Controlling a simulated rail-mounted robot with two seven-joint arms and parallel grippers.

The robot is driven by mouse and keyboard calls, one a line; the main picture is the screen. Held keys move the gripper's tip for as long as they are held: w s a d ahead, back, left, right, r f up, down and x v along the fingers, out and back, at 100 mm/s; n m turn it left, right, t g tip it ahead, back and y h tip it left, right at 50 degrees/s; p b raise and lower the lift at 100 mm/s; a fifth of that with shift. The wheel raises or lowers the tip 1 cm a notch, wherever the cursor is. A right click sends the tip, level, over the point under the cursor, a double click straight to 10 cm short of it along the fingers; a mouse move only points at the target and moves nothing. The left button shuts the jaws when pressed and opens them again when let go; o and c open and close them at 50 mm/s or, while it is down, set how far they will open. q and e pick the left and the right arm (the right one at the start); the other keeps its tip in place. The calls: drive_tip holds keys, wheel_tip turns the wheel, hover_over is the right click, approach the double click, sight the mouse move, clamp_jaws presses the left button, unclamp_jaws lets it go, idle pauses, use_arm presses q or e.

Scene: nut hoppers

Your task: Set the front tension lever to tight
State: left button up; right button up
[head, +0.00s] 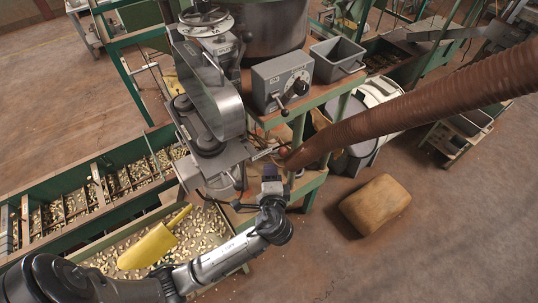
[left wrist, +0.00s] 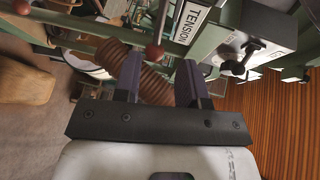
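In the left wrist view, a lever with a red-brown ball knob (left wrist: 154,52) hangs beside a white plate lettered TENSION (left wrist: 190,20). My left gripper (left wrist: 160,62) is open, its two purple-grey fingers apart, with the knob showing between their tips. I cannot tell whether either finger touches it. In the head view, my left gripper (head: 269,178) is below the machine's front edge, close to the lower end of the brown hose. The lever is too small and crowded there to make out its setting. My right gripper is not in view.
A second red-brown knob (left wrist: 20,7) shows at the wrist view's top left. The ribbed brown hose (head: 410,108) crosses right of my gripper. A grey control box (head: 282,82) stands above. A yellow scoop (head: 155,245) lies in the nut trough. A brown sack (head: 375,205) lies on the floor.

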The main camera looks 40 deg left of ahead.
sight(269, 153)
use_arm(q)
drive_tip(key=x, duration=0.8)
drive_tip(key=shift+a, duration=0.1)
drive_tip(key=shift+f, duration=0.1)
clamp_jaws()
drive_tip(key=shift+p, duration=0.3)
